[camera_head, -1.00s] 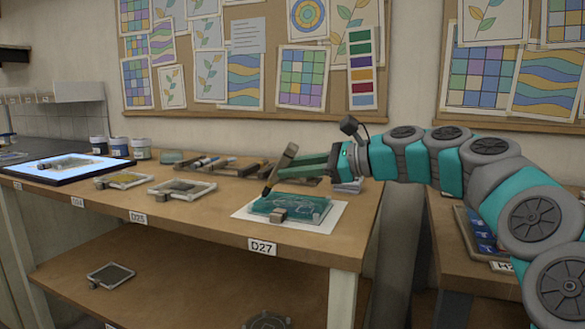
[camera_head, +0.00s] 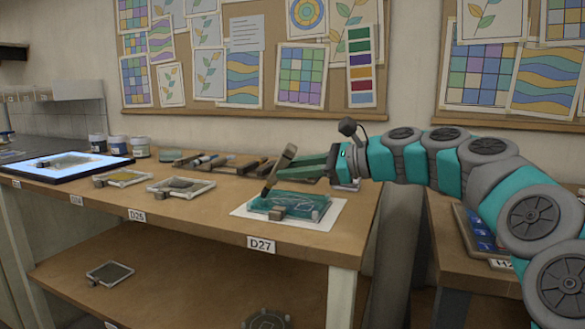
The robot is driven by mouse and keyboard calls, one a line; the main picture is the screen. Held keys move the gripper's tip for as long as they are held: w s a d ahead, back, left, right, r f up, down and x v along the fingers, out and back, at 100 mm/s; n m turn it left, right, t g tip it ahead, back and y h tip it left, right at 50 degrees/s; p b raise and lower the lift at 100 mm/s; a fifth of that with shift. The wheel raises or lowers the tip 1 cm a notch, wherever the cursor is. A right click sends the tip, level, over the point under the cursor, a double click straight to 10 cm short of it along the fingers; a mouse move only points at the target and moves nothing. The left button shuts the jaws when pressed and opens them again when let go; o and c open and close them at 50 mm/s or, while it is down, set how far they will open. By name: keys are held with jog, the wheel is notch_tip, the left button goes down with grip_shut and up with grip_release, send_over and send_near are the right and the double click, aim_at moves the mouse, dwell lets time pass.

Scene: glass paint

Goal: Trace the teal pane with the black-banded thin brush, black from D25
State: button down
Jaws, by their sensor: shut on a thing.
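My gripper (camera_head: 298,165) is shut on a brush (camera_head: 281,167), held tilted with its dark tip down at the left back of the teal pane (camera_head: 291,206). The tip is at or just above the pane; I cannot tell if it touches. The band colour of the brush is too small to tell. The teal pane lies on a white sheet (camera_head: 331,215) above the D27 label (camera_head: 261,244), with pale line shapes on it and a small block at its front edge. A framed tray with a dark grey fill (camera_head: 181,186) lies near the D25 label (camera_head: 137,215).
A tray with a yellowish fill (camera_head: 123,178) and a lit panel (camera_head: 62,166) lie further left. Several brushes or tools (camera_head: 215,162) lie behind, near lidded jars (camera_head: 118,146). Bare bench top (camera_head: 190,215) lies between the grey tray and the sheet.

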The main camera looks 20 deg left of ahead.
jog(key=shift+f, duration=0.15)
dwell(0.3)
jog(key=shift+w+d+f, duration=0.1)
jog(key=shift+w+d, duration=0.4)
jog(key=shift+d, duration=0.1)
jog(key=shift+w, duration=0.1)
jog(key=shift+w+d, duration=0.35)
jog(key=shift+d, duration=0.1)
jog(key=shift+w+d+r, duration=0.2)
jog(key=shift+w, duration=0.3)
jog(key=shift+w+d+f, duration=0.2)
jog(key=shift+w+d, duration=0.15)
jog(key=shift+w, duration=0.35)
jog(key=shift+w+d, duration=0.35)
jog(key=shift+d, duration=0.35)
